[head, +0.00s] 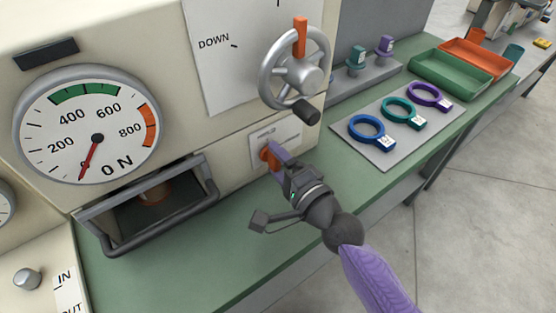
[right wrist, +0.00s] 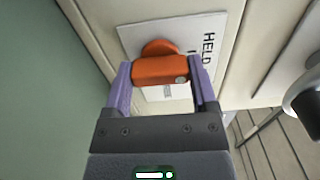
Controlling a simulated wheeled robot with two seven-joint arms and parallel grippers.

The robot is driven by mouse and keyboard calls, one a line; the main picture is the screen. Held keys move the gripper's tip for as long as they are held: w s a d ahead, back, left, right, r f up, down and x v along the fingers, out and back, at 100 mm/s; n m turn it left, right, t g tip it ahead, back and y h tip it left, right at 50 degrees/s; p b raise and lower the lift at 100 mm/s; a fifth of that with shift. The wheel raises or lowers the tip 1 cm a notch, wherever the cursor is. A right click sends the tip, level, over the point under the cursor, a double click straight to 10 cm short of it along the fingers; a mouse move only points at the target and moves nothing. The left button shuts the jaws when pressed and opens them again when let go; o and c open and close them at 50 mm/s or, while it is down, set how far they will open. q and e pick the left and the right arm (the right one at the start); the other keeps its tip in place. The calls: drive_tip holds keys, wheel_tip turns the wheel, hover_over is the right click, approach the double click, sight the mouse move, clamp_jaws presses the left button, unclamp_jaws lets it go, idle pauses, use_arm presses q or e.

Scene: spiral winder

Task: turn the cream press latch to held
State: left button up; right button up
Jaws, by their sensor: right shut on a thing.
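The press latch (right wrist: 160,70) is an orange knob with a bar-shaped grip on a white label plate (head: 287,134) on the cream press front. The plate reads HELD in the right wrist view; its other lettering is partly hidden. My right gripper (head: 271,148) is at the latch, with its two purple fingers on either side of the orange bar. It is shut on the latch, and this also shows in the right wrist view (right wrist: 162,82). In the head view the gripper covers most of the latch. My left gripper is not in view.
A handwheel (head: 268,82) with an orange spoke and dark knob is just above the latch. A dial (head: 120,110) reads near 0 N. An open drawer-like guard (head: 190,212) juts out at left. Rings lie on a grey mat (head: 378,153); green (head: 428,82) and orange trays stand behind.

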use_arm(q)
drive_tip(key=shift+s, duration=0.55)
use_arm(e)
drive_tip(key=o, duration=1.2)
drive_tip(key=shift+c, duration=0.2)
drive_tip(key=shift+s+d, duration=0.1)
drive_tip(key=shift+s, duration=0.05)
drive_tip(key=v, duration=0.9)
drive_tip(key=shift+s+d+f, duration=0.1)
drive_tip(key=shift+s+d, duration=0.1)
drive_tip(key=shift+s, duration=0.05)
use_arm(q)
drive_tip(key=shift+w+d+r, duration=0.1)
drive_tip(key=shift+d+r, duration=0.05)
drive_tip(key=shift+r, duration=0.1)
